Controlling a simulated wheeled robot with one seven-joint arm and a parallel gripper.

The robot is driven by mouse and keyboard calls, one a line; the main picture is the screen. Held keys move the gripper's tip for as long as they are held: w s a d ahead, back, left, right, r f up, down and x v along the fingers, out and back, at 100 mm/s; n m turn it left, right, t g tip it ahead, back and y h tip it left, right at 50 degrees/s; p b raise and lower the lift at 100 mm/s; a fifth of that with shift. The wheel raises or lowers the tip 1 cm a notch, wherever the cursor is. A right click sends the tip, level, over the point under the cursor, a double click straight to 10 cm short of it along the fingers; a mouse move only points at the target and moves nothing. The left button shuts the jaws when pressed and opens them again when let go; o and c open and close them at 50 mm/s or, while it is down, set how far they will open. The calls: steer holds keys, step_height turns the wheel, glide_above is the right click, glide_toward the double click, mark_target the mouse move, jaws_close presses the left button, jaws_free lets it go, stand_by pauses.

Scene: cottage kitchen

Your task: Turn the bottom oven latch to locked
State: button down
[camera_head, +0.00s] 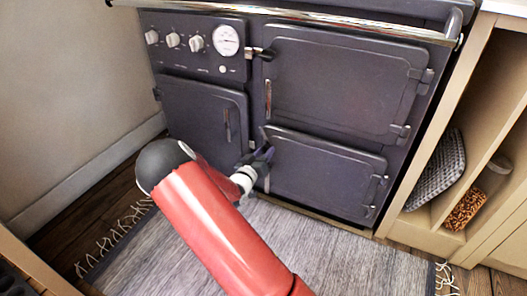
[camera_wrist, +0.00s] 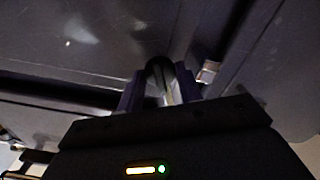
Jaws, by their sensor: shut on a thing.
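The dark lower right oven door (camera_head: 325,175) is closed flush with the stove front. My gripper (camera_head: 264,153) is at this door's upper left edge, shut on the bottom oven latch. In the wrist view, a dark, rounded latch end (camera_wrist: 158,68) stands between the two fingers of my gripper (camera_wrist: 160,88). The fingers hide most of the latch in the head view, so its exact angle cannot be told. The upper right oven door (camera_head: 340,85) is closed. Its latch (camera_head: 262,52) is a short bar with a black end, lying roughly level.
A chrome rail (camera_head: 330,26) crosses the stove's top front. Knobs and a round gauge (camera_head: 226,40) sit at upper left. The left stove door (camera_head: 200,112) is closed. A grey fringed rug (camera_head: 330,255) covers the floor. Open wooden shelves (camera_head: 462,100) stand at right.

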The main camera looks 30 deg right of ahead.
steer(key=n+p, duration=0.2)
steer(key=n, duration=0.4)
steer(key=shift+n, duration=0.3)
steer(key=n+p, duration=0.2)
steer(key=n, duration=0.4)
stand_by(0.3)
steer(key=c, duration=0.9)
jaws_free()
steer(key=shift+c, duration=0.2)
steer(key=v, duration=0.7)
steer(key=shift+s+a, duration=0.25)
steer(key=shift+a, duration=0.1)
